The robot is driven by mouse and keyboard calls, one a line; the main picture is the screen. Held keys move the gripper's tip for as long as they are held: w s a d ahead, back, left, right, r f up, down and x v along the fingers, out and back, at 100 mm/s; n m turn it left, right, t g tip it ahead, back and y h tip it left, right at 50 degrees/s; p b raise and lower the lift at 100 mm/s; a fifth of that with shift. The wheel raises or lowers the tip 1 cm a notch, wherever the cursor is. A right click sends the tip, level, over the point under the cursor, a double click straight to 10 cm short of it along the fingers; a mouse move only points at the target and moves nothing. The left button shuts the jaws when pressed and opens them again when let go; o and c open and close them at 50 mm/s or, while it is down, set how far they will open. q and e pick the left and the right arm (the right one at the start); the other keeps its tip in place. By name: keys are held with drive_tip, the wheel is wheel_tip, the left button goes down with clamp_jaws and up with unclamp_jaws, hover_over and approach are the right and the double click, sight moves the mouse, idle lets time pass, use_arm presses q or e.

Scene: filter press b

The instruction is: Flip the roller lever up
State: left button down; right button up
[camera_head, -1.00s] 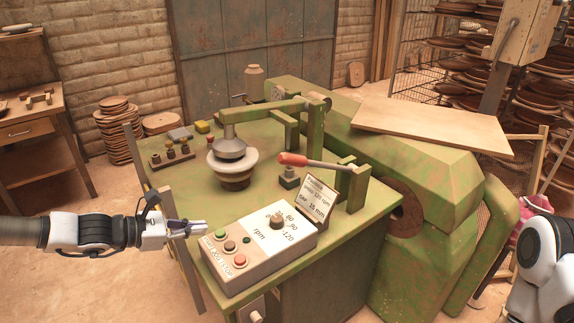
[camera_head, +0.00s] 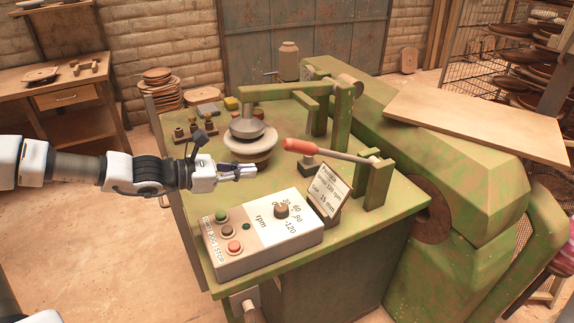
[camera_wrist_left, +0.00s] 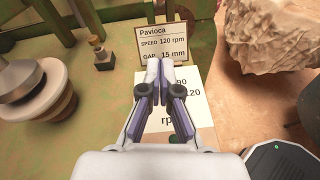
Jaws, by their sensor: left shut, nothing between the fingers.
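The roller lever (camera_head: 342,153) is a grey rod with a red handle. It lies nearly level over the green machine table, its red end pointing left, its other end at a green bracket (camera_head: 376,184) on the right. My left gripper (camera_head: 252,172) is shut and empty. It is left of the red handle and lower in the picture, apart from it, above the control box. In the left wrist view its closed fingers (camera_wrist_left: 160,75) appear in front of the card and the panel; I cannot make out the lever there. My right gripper is out of view.
The control box (camera_head: 262,262) with buttons and a dial stands at the table's front. A card (camera_head: 328,190) stands beside it. The grey roller head and pale mould (camera_head: 250,146) are behind my gripper. A wooden board (camera_head: 475,125) lies on the machine at right.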

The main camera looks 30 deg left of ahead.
use_arm(q)
drive_tip(key=w+d+r, duration=0.1)
drive_tip(key=w+d, duration=0.5)
drive_tip(key=w, duration=0.1)
drive_tip(key=shift+d+r, duration=0.2)
drive_tip(key=shift+d, duration=0.05)
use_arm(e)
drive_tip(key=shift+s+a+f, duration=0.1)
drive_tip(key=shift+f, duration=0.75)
use_arm(q)
drive_tip(key=shift+w, duration=0.15)
